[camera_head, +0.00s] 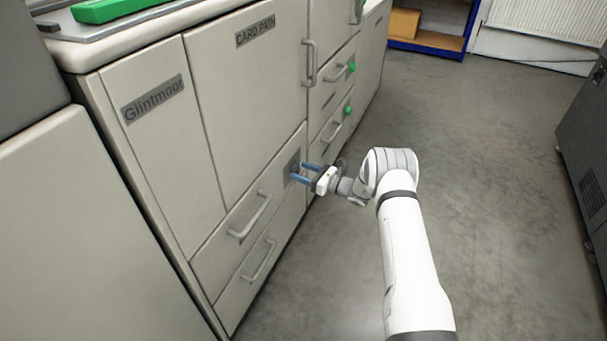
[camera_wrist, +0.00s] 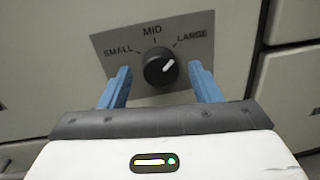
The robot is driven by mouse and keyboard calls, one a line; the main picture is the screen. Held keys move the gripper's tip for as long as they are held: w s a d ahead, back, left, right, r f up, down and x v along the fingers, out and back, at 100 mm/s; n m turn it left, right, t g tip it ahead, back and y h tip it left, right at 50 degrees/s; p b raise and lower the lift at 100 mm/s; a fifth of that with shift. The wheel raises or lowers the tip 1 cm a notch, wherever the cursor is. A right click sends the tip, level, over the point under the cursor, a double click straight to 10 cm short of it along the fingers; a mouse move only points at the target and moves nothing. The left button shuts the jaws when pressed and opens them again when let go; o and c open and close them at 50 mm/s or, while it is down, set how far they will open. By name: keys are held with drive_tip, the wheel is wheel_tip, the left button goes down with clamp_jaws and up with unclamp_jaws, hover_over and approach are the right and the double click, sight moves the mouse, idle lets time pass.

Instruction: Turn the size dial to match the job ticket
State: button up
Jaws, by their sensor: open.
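The size dial (camera_wrist: 157,72) is a round black knob on a grey plate marked SMALL, MID and LARGE. Its white pointer is turned to the upper right, toward the LARGE side. My gripper (camera_wrist: 160,69) is open, with one blue finger on each side of the dial in the wrist view. I cannot tell whether either finger touches it. In the head view my gripper (camera_head: 301,174) is at the grey dial plate (camera_head: 292,163) on the machine's front; the knob itself is not clear there. No job ticket shows in either view.
The cream machine (camera_head: 240,85) has drawers with bar handles below and beside the dial, including a handle (camera_head: 252,215) to its left. Green knobs (camera_head: 348,110) sit further right. A dark cabinet (camera_head: 588,165) stands at the right edge. The grey floor (camera_head: 480,130) between is clear.

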drive_tip(key=c, duration=1)
drive_tip(key=shift+f+n+b, duration=0.1)
drive_tip(key=shift+n+b, duration=0.3)
drive_tip(key=shift+b, duration=0.05)
drive_tip(key=n+b, duration=0.2)
drive_tip(key=shift+f+n+b, duration=0.15)
drive_tip(key=shift+n+b, duration=0.25)
drive_tip(key=n+b, duration=0.3)
drive_tip(key=n, duration=0.1)
drive_tip(key=shift+y, duration=0.3)
drive_tip(key=shift+w+n+b, duration=0.1)
drive_tip(key=shift+n+b, duration=0.95)
drive_tip(key=shift+n, duration=0.15)
